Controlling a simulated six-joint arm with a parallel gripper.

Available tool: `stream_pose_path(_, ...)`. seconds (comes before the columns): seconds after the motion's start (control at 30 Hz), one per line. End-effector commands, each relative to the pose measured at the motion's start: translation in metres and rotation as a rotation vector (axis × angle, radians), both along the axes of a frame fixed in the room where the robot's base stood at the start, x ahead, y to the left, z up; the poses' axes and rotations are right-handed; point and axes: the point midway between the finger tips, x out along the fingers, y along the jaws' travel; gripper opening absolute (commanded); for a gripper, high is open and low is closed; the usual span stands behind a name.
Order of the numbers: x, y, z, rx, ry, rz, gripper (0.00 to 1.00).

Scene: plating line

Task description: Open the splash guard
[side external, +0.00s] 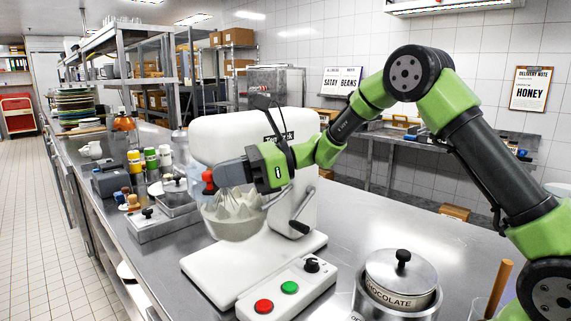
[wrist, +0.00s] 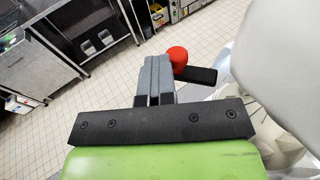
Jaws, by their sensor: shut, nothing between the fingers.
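The white stand mixer (side external: 210,137) stands on the steel counter with its bowl (side external: 232,224) under the head. A clear splash guard seems to sit around the top of the bowl; its edges are hard to make out. A red knob (side external: 208,182) is at its left side, and in the wrist view the red knob (wrist: 177,56) sits by a black tab (wrist: 196,75). My gripper (side external: 222,174) is at the guard, close to the knob. In the wrist view my gripper's fingers (wrist: 152,62) are shut and empty, just left of the knob. Whether they touch it, I cannot tell.
A control box with red and green buttons (side external: 290,287) and a chocolate pot (side external: 401,276) stand in front. Bottles (side external: 150,160) and lidded steel pans (side external: 148,220) stand left of the mixer. A crank handle (side external: 300,224) sticks out on the mixer's right side.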

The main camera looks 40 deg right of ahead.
Motion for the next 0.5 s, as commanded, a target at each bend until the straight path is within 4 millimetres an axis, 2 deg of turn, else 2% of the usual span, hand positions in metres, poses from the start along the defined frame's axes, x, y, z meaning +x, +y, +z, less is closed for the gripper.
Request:
stream_pose_path(0.03,0.0006,0.0044,0.0007,0.003,-0.004,0.006,0.0)
stream_pose_path(0.37,0.0003,0.004,0.0011,0.004,-0.006,0.007,0.0)
stream_pose_path(0.5,-0.0081,-0.0021,0.0029,0.003,-0.003,0.003,0.0)
